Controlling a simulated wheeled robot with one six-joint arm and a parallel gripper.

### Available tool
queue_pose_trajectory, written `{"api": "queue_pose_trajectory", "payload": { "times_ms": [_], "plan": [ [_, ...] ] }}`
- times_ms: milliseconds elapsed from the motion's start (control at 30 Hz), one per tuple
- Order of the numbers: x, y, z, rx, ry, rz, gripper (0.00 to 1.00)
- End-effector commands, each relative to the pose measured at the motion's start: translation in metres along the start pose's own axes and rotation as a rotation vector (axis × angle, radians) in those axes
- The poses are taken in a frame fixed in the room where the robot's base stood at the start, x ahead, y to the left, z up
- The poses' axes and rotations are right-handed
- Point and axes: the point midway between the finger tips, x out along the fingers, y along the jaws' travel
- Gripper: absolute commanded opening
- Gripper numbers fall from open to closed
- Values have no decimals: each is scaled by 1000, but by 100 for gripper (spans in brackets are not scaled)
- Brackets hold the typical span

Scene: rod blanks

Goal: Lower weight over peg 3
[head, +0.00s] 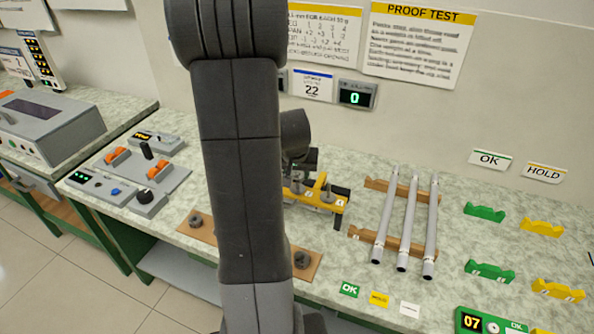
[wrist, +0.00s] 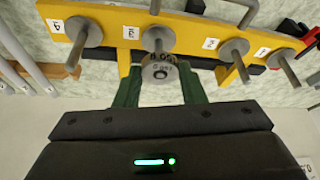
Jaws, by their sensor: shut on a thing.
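The yellow peg rack (wrist: 190,55) crosses the top of the wrist view, with thin grey pegs and white number labels. It shows in part in the head view (head: 342,206), behind my arm. Peg 3 (wrist: 156,14) rises beside the label 3, with a grey disc (wrist: 157,37) around it. My gripper (wrist: 160,84) is shut on a small grey weight (wrist: 161,71) with printed marks, between its green fingers. The weight lies in line with peg 3 in the wrist view. I cannot tell whether the peg is inside its hole. My arm hides most of this in the head view.
Two dark round weights stand on a brown board, one left (head: 195,220) and one right (head: 302,260) of my arm. Three grey rods (head: 408,225) lie on wooden rests right of the rack. Green (head: 485,212) and yellow (head: 541,227) cradles stand further right.

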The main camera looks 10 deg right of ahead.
Motion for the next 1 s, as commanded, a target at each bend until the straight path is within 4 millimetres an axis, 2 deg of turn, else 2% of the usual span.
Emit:
{"api": "queue_pose_trajectory", "payload": {
  "times_ms": [500, 900, 933, 1000],
  "plan": [
    [30, 0, 12, 0, 1, 0, 10],
    [31, 0, 13, 0, 1, 0, 10],
    [31, 0, 13, 0, 1, 0, 38],
    [32, 0, 13, 0, 1, 0, 52]
  ]
}}
